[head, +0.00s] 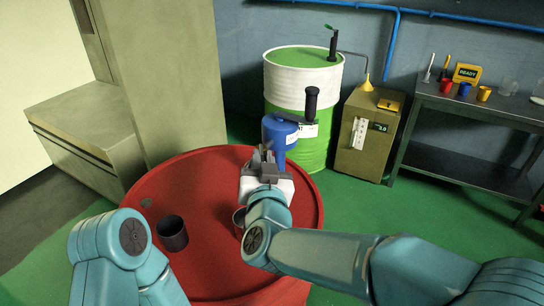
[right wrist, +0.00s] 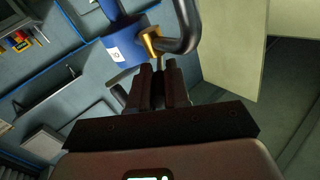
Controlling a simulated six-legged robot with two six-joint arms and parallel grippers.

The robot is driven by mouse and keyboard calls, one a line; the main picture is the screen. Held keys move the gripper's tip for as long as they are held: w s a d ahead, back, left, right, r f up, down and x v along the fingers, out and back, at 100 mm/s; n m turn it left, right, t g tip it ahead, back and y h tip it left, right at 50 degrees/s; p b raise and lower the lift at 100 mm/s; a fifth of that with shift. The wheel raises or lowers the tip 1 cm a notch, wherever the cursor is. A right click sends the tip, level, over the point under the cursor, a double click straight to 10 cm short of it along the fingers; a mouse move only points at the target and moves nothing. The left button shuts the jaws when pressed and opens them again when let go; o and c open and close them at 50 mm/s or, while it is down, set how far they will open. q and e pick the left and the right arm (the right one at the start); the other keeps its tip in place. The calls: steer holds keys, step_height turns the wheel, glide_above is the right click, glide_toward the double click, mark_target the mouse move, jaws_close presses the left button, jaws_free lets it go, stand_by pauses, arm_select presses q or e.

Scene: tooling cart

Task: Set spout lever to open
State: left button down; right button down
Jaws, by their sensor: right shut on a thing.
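A blue device (head: 279,130) with a white label and a black crank handle (head: 311,103) stands at the far side of the red round top. In the right wrist view its blue body (right wrist: 124,40), a brass fitting (right wrist: 150,42) and a dark curved pipe (right wrist: 187,28) show beyond the fingers. My right gripper (head: 263,155) is at the near side of the device. In the right wrist view its fingers (right wrist: 161,74) are close together on a thin dark part, which I take for the spout lever; they hide most of it. My left gripper is out of view.
The red round top (head: 200,185) holds a dark cup (head: 172,233); another cup (head: 238,222) is partly behind my right arm. Behind stand a green and white drum (head: 303,75) and an olive cabinet (head: 367,130). A grey bench (head: 480,105) is at right.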

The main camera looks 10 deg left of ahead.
steer(key=shift+a+m+h, duration=0.25)
steer(key=shift+m+h, duration=0.15)
steer(key=shift+h, duration=0.2)
steer(key=c, duration=1.1)
jaws_free()
steer(key=shift+r, duration=0.1)
steer(key=shift+d, duration=0.1)
